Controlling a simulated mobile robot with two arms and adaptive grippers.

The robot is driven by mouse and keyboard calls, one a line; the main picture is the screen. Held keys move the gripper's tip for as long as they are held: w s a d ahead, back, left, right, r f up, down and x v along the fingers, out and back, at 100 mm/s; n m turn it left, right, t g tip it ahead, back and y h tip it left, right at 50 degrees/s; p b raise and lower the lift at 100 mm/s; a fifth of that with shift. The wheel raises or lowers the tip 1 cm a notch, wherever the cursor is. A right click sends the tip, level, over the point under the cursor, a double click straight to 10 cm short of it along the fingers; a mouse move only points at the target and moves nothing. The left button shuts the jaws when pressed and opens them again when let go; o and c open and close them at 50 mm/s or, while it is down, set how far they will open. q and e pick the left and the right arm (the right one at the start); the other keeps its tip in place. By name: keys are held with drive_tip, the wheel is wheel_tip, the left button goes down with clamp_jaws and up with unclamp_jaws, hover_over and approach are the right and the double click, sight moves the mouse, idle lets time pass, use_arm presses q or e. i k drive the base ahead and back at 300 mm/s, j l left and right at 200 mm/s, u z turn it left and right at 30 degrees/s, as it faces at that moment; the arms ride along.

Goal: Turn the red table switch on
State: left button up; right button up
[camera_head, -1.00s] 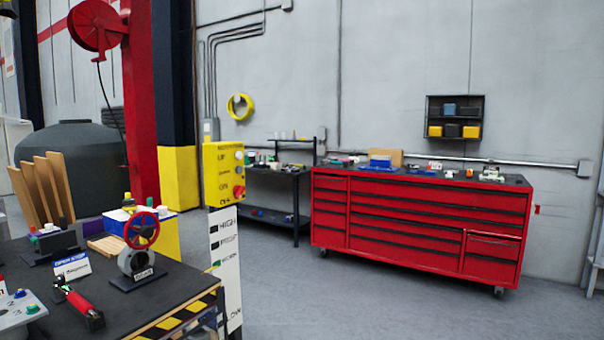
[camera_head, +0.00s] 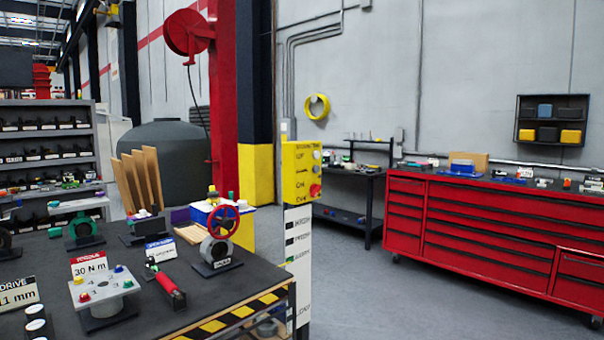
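A dark table (camera_head: 135,275) with a yellow-and-black striped edge stands at the lower left. On it, a round red handwheel (camera_head: 223,222) sits on a grey valve body with a dark base. A red-handled tool (camera_head: 170,283) lies in front of it. A grey plate fixture (camera_head: 104,287) carries small red, green and blue parts. A yellow control panel (camera_head: 301,170) on a white post behind the table has a red knob (camera_head: 315,190). I cannot tell which red part is the table switch, or its setting. Neither of my grippers is in view.
A red tool cabinet (camera_head: 480,235) stands at the right by the wall. A dark side table (camera_head: 352,195) is behind the panel. A grey shelf (camera_head: 50,150) with dark bins is at the left. The floor (camera_head: 385,300) between table and cabinet is clear.

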sight(315, 189)
drive_tip(key=i+l, duration=0.15)
drive_tip(key=i, duration=0.2)
drive_tip(key=i+l+u, duration=0.1)
drive_tip(key=i, duration=0.3)
drive_tip(key=i+l, duration=0.3)
drive_tip(key=i+j+u, duration=0.05)
